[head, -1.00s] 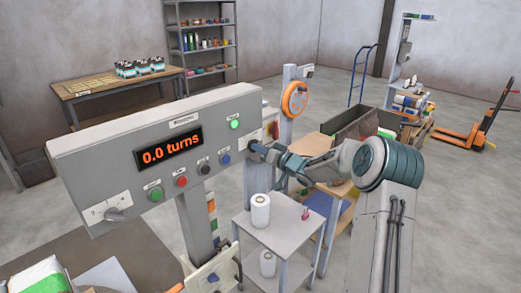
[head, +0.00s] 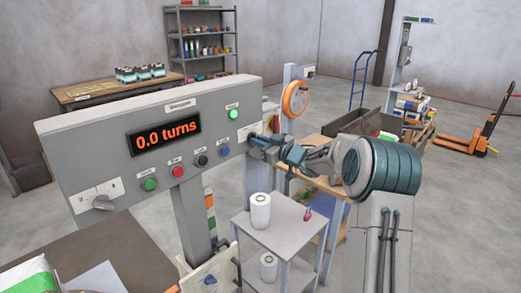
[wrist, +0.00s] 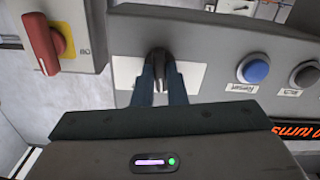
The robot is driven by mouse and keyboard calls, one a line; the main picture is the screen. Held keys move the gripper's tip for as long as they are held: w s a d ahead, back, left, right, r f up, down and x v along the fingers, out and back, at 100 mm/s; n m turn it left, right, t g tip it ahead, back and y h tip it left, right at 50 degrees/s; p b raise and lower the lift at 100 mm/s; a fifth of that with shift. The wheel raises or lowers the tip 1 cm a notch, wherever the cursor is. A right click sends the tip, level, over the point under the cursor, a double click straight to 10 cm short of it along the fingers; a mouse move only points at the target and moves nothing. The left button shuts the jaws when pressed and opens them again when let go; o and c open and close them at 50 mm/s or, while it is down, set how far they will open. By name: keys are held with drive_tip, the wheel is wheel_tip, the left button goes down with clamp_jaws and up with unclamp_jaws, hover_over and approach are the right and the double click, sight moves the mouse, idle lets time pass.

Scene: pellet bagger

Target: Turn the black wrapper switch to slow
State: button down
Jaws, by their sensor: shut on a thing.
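The black wrapper switch (wrist: 159,56) is a dark knob on a pale label plate at one end of the grey wrapper panel (head: 80,140). The wrist view shows it upside down. My gripper (wrist: 160,72) is shut on it, with one dark finger on each side. In the head view my gripper (head: 257,141) reaches the panel's right end from the right and hides the switch. The plate's markings and the switch's exact setting are unreadable. The panel's display (head: 165,133) reads 0.0 turns.
Several buttons line the panel, including a blue one (wrist: 256,69) near my gripper. A red switch (wrist: 42,42) on a grey box is close on the other side. A grey pointer switch (head: 103,203) is at the panel's left end. A small table (head: 290,220) with white rolls stands below.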

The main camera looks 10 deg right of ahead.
drive_tip(key=shift+f+n+b, duration=0.1)
drive_tip(key=shift+n+b, duration=1.35)
drive_tip(key=shift+n, duration=0.45)
drive_tip(key=shift+d, duration=0.1)
drive_tip(key=c, duration=1.5)
unclamp_jaws()
drive_tip(key=shift+o, duration=0.2)
drive_tip(key=b+v, duration=0.1)
drive_tip(key=v, duration=1.2)
drive_tip(key=shift+s+d, duration=0.25)
drive_tip(key=shift+s, duration=0.1)
